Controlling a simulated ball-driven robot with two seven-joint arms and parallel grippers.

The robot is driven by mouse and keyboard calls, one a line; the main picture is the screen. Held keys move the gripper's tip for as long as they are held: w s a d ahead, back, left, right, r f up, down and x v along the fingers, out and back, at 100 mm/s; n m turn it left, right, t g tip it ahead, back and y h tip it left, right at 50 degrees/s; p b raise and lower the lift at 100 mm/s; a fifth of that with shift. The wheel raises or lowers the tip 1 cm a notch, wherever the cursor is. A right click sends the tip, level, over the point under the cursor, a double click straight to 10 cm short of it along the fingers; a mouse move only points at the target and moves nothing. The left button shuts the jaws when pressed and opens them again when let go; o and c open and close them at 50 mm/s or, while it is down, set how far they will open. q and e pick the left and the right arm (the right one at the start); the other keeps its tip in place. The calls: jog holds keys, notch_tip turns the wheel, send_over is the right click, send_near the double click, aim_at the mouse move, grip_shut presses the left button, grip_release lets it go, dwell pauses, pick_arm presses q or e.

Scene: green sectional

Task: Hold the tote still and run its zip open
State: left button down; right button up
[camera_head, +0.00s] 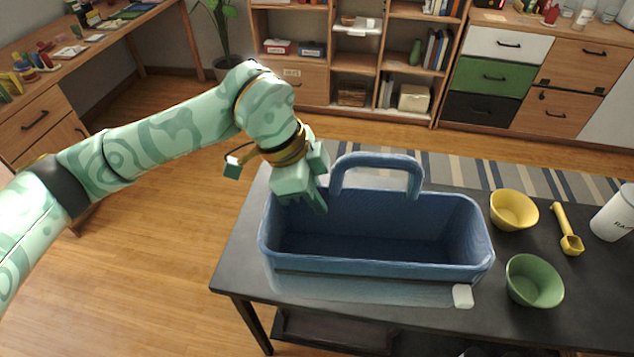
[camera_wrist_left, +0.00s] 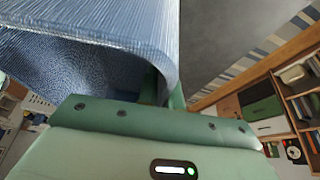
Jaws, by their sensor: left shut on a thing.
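The blue fabric tote (camera_head: 465,222) stands upright on the dark table, its wide top gaping and an arched handle at the back. In the left wrist view its blue wall (camera_wrist_left: 90,40) fills the upper left. My left gripper (camera_head: 306,200) is shut on the tote's rim near the back left corner, and its fingers are partly hidden by the cloth in the wrist view (camera_wrist_left: 162,88). A pale square pull tab (camera_head: 462,296) sits low at the front right end of the tote, beside a paler strip along the front. My right gripper is not in view.
On the table (camera_head: 590,290) right of the tote are a yellow bowl (camera_head: 513,212), a green bowl (camera_head: 534,282), a yellow scoop (camera_head: 568,232) and a white canister (camera_head: 615,212). The green bowl stands close to the pull tab. Shelves and a striped rug lie behind.

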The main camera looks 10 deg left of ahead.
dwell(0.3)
